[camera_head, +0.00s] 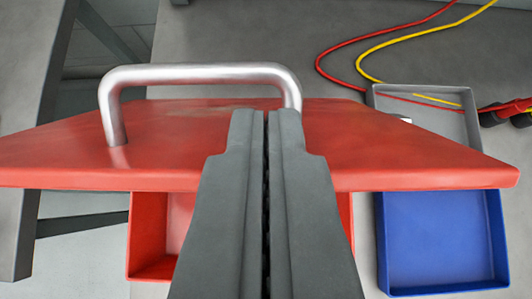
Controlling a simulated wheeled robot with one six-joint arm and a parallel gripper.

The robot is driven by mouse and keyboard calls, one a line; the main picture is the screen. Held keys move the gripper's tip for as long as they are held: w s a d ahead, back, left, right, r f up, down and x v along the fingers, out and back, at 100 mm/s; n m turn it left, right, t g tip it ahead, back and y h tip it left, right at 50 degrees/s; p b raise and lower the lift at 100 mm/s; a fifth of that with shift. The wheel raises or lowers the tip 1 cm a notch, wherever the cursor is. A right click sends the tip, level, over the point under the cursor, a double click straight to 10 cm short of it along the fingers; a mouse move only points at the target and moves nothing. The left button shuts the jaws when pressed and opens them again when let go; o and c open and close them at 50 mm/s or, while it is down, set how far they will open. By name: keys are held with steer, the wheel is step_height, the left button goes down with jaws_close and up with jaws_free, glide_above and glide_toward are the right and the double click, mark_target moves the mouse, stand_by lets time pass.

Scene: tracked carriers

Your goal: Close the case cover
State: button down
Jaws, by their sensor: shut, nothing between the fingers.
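The red case cover (400,150) is a wide flat panel across the middle of the view, with a silver bar handle (200,73) on its top. Below its near edge, part of the red case (144,235) shows, with its inside visible, so the cover stands raised above it. My gripper (267,115) is shut and empty. Its fingers lie in front of the cover in the picture, with the tips just by the handle's right leg. Whether they touch the cover or handle I cannot tell. The fingers hide the middle of the cover and part of the case.
A blue tray (440,245) sits to the right of the case. A grey tray (437,92) lies behind it, with red and yellow cables (345,43) running over the grey surface and dark-ended red leads at the right edge. A grey post (30,150) stands at the left.

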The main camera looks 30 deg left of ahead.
steer(key=s+d+f+t, duration=0.1)
steer(key=s+d+f, duration=0.2)
steer(key=f, duration=0.6)
steer(key=s+d+f+t+y, duration=0.1)
steer(key=s+d+f, duration=0.2)
steer(key=s+f, duration=0.5)
steer(key=shift+d+f, duration=0.4)
steer(key=shift+f, duration=0.1)
steer(key=shift+s, duration=0.1)
